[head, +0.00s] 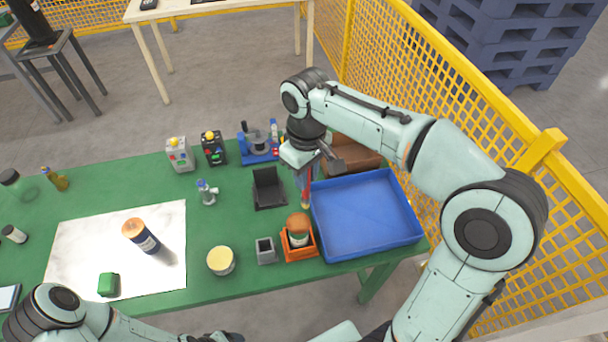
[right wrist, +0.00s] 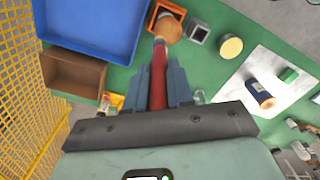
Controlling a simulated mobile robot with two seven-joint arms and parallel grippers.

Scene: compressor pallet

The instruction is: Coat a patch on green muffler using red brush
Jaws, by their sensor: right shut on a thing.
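The red brush (head: 306,190) is in my right gripper (head: 303,172), which is shut on its red handle. The brush hangs tip down; in the right wrist view the handle (right wrist: 158,80) stands between the fingers (right wrist: 158,85). Its pale tip appears close to the brown-topped jar in an orange holder; whether they touch I cannot tell. A small green block, apparently the green muffler (head: 108,284), lies on the white sheet (head: 80,240) at the left, well away from the brush. It also shows in the right wrist view (right wrist: 289,75). My left arm is at the bottom left; its gripper is out of view.
The orange holder (head: 301,253) stands beside the blue tray (head: 365,249). A black bin (head: 268,190) and brown box (head: 355,152) are behind.

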